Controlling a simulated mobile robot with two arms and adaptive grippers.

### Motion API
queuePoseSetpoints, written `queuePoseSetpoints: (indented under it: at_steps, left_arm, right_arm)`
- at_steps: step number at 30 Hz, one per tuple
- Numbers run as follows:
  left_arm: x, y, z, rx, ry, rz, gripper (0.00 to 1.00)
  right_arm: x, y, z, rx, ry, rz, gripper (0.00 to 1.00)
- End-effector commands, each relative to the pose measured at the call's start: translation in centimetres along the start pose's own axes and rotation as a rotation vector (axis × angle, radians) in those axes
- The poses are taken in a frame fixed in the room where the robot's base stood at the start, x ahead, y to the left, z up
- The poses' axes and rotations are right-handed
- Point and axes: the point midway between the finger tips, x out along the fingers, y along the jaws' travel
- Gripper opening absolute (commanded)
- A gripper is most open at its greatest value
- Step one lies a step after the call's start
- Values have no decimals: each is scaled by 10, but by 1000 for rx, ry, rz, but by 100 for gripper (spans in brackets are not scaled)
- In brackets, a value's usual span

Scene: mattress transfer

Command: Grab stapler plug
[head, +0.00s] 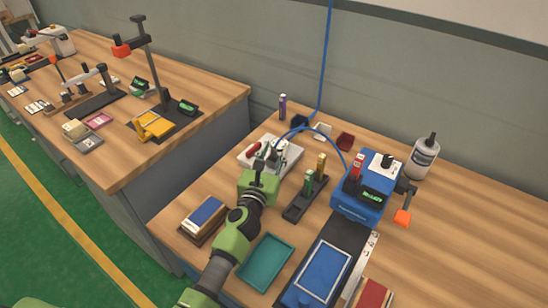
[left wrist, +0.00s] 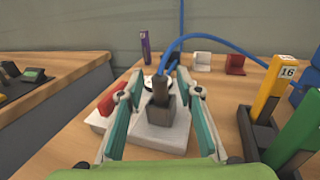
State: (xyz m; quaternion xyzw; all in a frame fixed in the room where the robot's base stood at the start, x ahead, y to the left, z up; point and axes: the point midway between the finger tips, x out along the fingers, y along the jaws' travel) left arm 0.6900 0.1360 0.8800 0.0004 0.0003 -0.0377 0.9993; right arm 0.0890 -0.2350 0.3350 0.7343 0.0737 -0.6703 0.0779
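The stapler plug (left wrist: 160,90) is dark and upright, with a blue cable curving up from its top. It sits in a grey socket on a white block (left wrist: 150,135). In the left wrist view my left gripper (left wrist: 160,98) is open, with one finger on each side of the plug and a visible gap to it. In the head view my left gripper (head: 262,168) is over the white block (head: 288,156) and hides much of the plug. The blue cable arcs right to the blue stapler machine (head: 362,202). My right gripper is not in view.
A red lever (left wrist: 106,103) stands left of the socket. A dark holder (head: 297,210) with yellow and green pieces is right of the gripper. A teal tray (head: 265,262) and a blue-topped stack (head: 205,214) lie nearer. A white bottle (head: 422,160) stands at the back right.

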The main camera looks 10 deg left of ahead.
Motion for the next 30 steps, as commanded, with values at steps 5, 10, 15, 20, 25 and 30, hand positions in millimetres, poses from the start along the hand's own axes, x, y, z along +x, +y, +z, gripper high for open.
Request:
queuePoseSetpoints:
  at_steps: [5,10,15,20,25,30]
  left_arm:
    - [0,0,0,-1,0,0,17]
    - [-1,0,0,-1,1,0,0]
    - [-1,0,0,-1,0,0,0]
    - [-1,0,3,0,0,0,0]
    - [-1,0,19,1,-2,-1,0]
    - [-8,-4,46,1,-2,-2,0]
  right_arm:
    - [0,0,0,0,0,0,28]
    - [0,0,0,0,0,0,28]
    - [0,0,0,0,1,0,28]
    - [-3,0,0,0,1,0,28]
    - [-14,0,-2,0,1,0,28]
    - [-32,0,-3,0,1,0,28]
